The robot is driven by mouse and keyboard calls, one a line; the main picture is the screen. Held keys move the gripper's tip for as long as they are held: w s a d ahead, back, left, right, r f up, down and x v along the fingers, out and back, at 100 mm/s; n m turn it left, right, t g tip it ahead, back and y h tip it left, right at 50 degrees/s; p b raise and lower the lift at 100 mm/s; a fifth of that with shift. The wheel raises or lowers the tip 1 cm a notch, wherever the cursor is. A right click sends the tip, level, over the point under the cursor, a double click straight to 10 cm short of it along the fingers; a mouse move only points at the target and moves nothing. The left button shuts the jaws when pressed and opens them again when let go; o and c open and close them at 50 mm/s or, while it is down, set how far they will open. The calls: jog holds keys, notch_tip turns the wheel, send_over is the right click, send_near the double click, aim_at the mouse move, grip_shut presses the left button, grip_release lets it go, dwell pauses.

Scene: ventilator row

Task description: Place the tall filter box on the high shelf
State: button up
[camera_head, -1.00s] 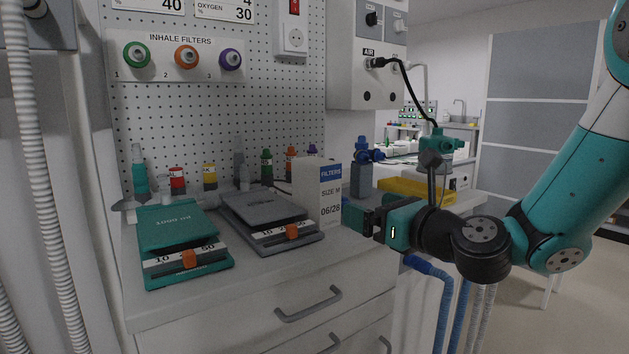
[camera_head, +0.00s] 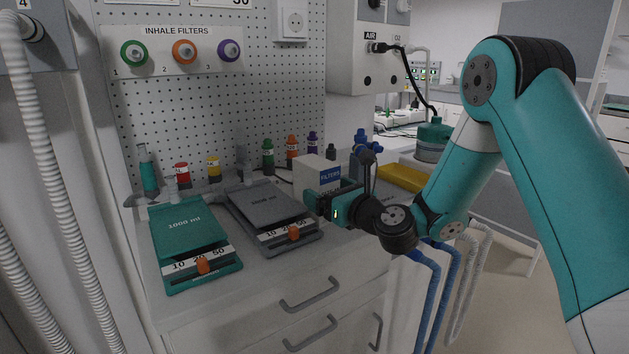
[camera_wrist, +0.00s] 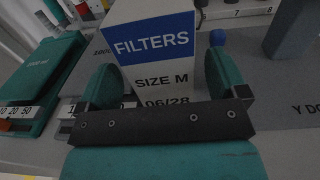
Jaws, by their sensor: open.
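In the wrist view my gripper (camera_wrist: 158,88) is open, with one teal finger on each side of the box face. I cannot tell whether the fingers touch it. I cannot make out the high shelf in these views.
A teal device (camera_head: 190,240) and a grey device (camera_head: 265,212) lie left of the box. Several coloured bottles, including a green one (camera_head: 268,154), stand behind along the pegboard. A yellow tray (camera_head: 401,178) lies to the right. Blue hoses (camera_head: 425,295) hang beside the drawers.

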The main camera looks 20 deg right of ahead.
jog(key=shift+w+a+r+p, duration=0.2)
jog(key=shift+w+p, duration=0.25)
jog(key=shift+w, duration=0.1)
jog(key=shift+w+a+r+p, duration=0.2)
jog(key=shift+w+p, duration=0.2)
jog(key=shift+w, duration=0.15)
jog(key=shift+w+a+f, duration=0.1)
jog(key=shift+w+f, duration=0.2)
jog(key=shift+w, duration=0.1)
jog(key=c, duration=1.2)
jog(key=shift+o, duration=0.2)
jog(key=shift+r, duration=0.1)
notch_tip(320, 180, up, 22)
jog(key=p, duration=1.1)
jog(key=shift+m+h, duration=0.3)
jog(key=shift+h, duration=0.1)
jog(key=w+f+b, duration=0.1)
jog(key=f+b, duration=0.1)
jog(key=f, duration=0.5)
jog(key=w+a+f+b, duration=0.1)
jog(key=f+b, duration=0.2)
jog(key=f, duration=0.4)
jog(key=w+f+b, duration=0.1)
jog(key=f+b, duration=0.1)
jog(key=f, duration=0.6)
jog(key=shift+a, duration=0.15)
